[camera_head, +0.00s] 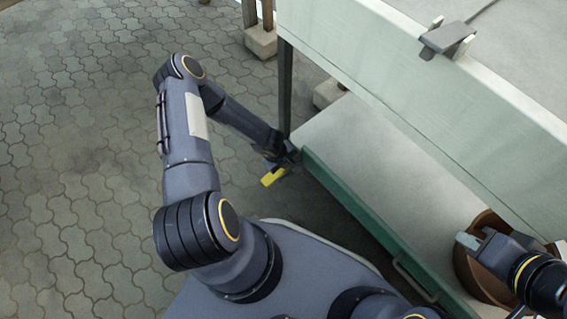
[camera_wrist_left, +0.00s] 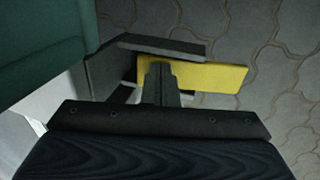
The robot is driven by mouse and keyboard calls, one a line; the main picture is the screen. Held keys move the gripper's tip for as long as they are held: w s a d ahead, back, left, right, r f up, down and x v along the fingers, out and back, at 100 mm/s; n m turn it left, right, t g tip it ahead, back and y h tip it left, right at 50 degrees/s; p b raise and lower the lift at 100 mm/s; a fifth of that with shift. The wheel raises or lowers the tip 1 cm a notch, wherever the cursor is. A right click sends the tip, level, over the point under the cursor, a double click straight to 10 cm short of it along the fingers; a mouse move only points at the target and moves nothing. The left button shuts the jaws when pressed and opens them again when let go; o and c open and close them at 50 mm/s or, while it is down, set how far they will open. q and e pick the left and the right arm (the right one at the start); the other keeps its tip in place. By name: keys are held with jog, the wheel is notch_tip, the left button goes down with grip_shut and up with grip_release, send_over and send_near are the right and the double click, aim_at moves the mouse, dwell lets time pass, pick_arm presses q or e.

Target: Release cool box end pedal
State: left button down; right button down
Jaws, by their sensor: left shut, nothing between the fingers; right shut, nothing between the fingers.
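In the left wrist view the pedal (camera_wrist_left: 212,76) is a flat yellow plate beside a dark bracket (camera_wrist_left: 165,46). My left gripper (camera_head: 284,163) is shut and empty at the pedal; in the left wrist view its fingers (camera_wrist_left: 160,78) overlap the plate. I cannot tell whether they touch or press it. My right gripper (camera_head: 470,243) is shut and empty at a brown round pot.
Open paving (camera_head: 80,150) lies to the left.

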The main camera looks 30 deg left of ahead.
pick_arm(q)
jog(key=shift+w+d+f, duration=0.1)
jog(key=shift+w+f, duration=0.1)
jog(key=shift+w, duration=0.1)
jog(key=shift+w+f, duration=0.1)
jog(key=shift+f, duration=0.05)
jog(key=shift+w+d+f, duration=0.2)
jog(key=shift+w+f, duration=0.1)
jog(key=shift+f, duration=0.2)
jog(key=shift+f, duration=0.1)
dwell(0.4)
